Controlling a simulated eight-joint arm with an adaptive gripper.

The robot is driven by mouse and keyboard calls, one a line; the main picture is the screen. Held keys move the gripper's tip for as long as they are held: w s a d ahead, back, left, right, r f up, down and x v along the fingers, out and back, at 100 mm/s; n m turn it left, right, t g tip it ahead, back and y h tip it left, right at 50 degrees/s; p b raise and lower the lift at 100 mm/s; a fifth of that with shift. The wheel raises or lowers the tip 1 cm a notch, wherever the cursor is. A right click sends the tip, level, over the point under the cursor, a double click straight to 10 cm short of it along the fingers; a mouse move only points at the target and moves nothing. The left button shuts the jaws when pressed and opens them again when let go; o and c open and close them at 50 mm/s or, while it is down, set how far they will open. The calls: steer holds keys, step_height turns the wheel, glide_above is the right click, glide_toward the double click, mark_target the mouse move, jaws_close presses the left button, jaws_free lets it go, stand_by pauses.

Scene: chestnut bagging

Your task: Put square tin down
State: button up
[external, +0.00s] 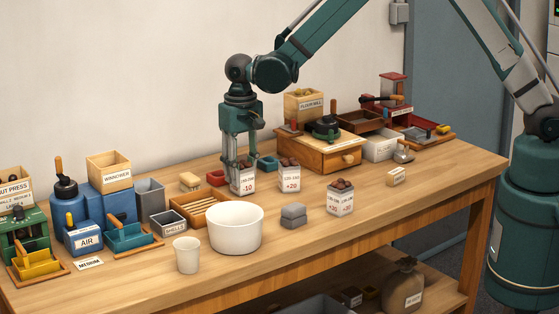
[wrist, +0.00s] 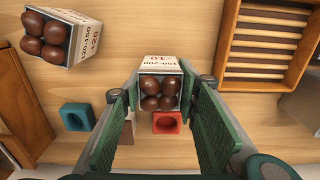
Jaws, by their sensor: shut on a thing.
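A white square tin of chestnuts, its label ending in "10" (external: 243,184), is between the two fingers of my gripper (external: 241,164). In the wrist view the tin (wrist: 160,64) is upright between the green finger pads, with brown chestnuts in it. My gripper (wrist: 160,105) is shut on it. Whether its base touches the table or is slightly above it, I cannot tell. A second tin marked +20 (external: 290,182) stands just right of it and shows at upper left in the wrist view (wrist: 80,48). A third tin (external: 340,203) stands nearer the front.
A red square holder (external: 216,178) and a teal one (external: 266,162) lie close to the held tin. A slatted wooden tray (external: 200,210), white bowl (external: 235,230) and grey block (external: 293,216) are in front. A wooden box machine (external: 318,150) stands behind right. The front right table is clear.

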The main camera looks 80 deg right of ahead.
mark_target(242, 169)
steer(key=shift+f, duration=0.15)
steer(key=o, duration=0.9)
steer(key=shift+r, duration=0.2)
step_height(242, 169, up, 12)
stand_by(0.5)
stand_by(0.3)
